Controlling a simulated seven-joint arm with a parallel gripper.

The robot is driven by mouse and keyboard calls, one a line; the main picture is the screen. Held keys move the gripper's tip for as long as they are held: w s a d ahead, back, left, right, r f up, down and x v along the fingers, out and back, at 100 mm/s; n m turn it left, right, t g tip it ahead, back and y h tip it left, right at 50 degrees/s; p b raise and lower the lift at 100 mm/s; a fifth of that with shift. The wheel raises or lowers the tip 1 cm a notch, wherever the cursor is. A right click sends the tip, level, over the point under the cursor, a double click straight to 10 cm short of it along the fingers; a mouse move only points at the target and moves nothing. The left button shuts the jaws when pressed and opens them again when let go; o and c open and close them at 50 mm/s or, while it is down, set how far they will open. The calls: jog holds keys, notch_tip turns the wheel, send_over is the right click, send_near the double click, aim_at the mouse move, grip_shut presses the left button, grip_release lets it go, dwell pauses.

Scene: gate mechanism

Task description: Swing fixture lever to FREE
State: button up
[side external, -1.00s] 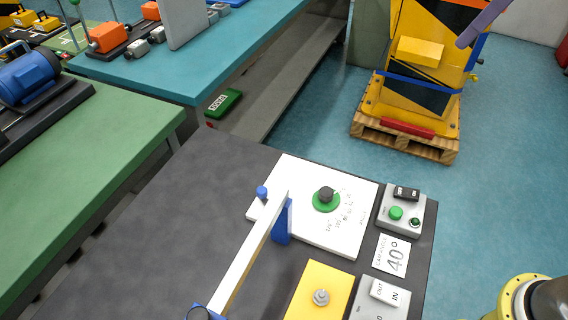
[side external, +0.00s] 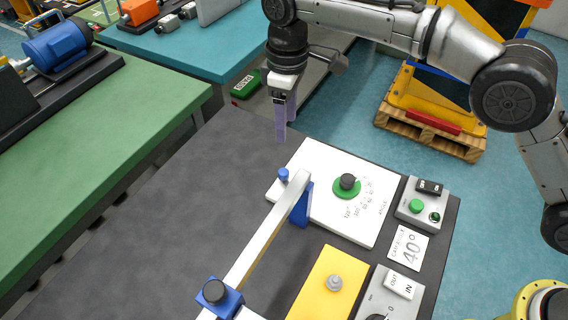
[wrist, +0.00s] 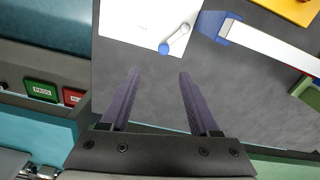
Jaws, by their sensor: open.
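A small lever with a blue knob (side external: 283,175) stands at the left corner of the white plate (side external: 350,222). It also shows in the wrist view, where its blue knob (wrist: 164,48) sits at the end of a short pale arm over the plate edge. I cannot read a FREE mark, and cannot tell for certain that this is the fixture lever. My gripper (side external: 287,130) hangs above the dark table, behind the knob in the side view. In the wrist view my gripper (wrist: 160,75) has its two purple fingers apart, empty, with the knob beyond their tips.
A long white bar (side external: 262,240) runs between a blue post (side external: 302,205) and a blue block with a black knob (side external: 215,292). Left dark tabletop is clear.

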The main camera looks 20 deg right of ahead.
aim_at(284, 171)
jog(key=f, duration=1.4)
jog(key=shift+s+a+f, duration=0.1)
jog(key=shift+s+a, duration=0.15)
jog(key=shift+s, duration=0.05)
jog(key=shift+c, duration=0.2)
grip_shut()
dwell(0.7)
